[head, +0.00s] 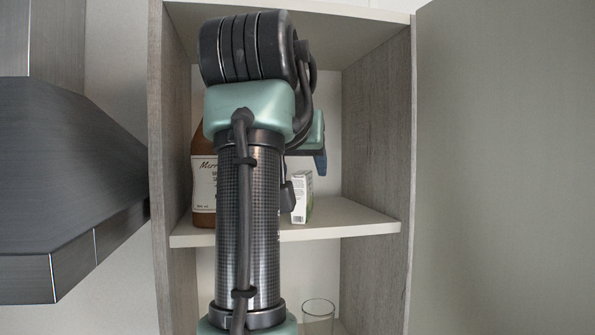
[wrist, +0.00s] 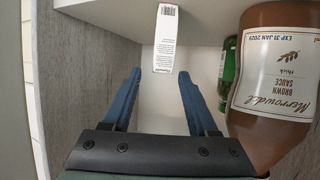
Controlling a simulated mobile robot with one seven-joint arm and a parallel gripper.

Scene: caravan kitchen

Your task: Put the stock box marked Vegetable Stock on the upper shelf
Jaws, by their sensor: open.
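A small white and green carton (head: 302,197) stands upright on the upper shelf (head: 350,220), right of centre; its name cannot be read. In the wrist view, which is upside down, the carton (wrist: 166,40) shows a barcode and small print on a narrow side. My gripper (wrist: 159,74) is open and empty, its blue fingers on either side of the carton's near end in the picture. In the head view one blue finger (head: 320,162) shows above the carton; my arm hides the rest.
A brown sauce bottle (head: 203,190) stands left of the carton; it is large in the wrist view (wrist: 275,90). A green bottle (wrist: 228,70) is beside it. A glass (head: 318,312) is on the lower shelf. An open door (head: 505,170) is at right, a hood (head: 65,190) at left.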

